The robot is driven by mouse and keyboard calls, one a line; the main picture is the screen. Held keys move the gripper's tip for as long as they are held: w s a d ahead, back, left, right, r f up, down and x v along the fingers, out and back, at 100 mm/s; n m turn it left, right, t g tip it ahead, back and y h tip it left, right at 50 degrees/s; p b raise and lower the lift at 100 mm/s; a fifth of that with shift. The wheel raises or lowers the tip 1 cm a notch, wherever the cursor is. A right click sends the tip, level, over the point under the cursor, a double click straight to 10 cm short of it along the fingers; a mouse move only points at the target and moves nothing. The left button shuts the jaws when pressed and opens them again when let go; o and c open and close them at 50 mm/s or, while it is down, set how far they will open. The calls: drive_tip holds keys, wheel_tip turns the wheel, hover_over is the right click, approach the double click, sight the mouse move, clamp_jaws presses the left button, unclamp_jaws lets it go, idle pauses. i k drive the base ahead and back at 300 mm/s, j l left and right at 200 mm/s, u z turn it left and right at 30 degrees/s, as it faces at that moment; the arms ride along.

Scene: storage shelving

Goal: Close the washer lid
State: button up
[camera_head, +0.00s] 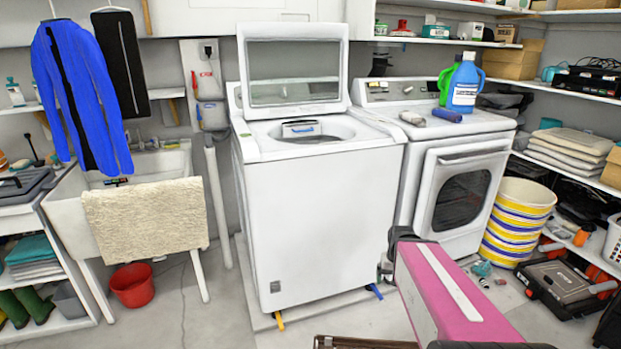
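The white top-loading washer (320,215) stands in the middle of the view. Its lid (293,68), a white frame with a clear window, is raised upright at the back of the top. The round tub opening (345,130) is uncovered, with a small blue-and-white part at its rear rim. My pink and grey arm reaches up from the bottom right, in front of the washer's lower right side and well below the lid. I cannot make out gripper fingers.
A white dryer (462,185) stands right of the washer, with a blue detergent bottle (465,84) on top. A sink (75,200) with a beige towel (145,220) is at left. A striped basket (517,222) and black toolbox (570,285) occupy the right floor.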

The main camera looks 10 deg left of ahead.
sight(254, 31)
drive_tip(key=i+z, duration=0.2)
drive_tip(key=i, duration=0.75)
drive_tip(key=k+z, duration=0.3)
drive_tip(key=i+u, duration=0.3)
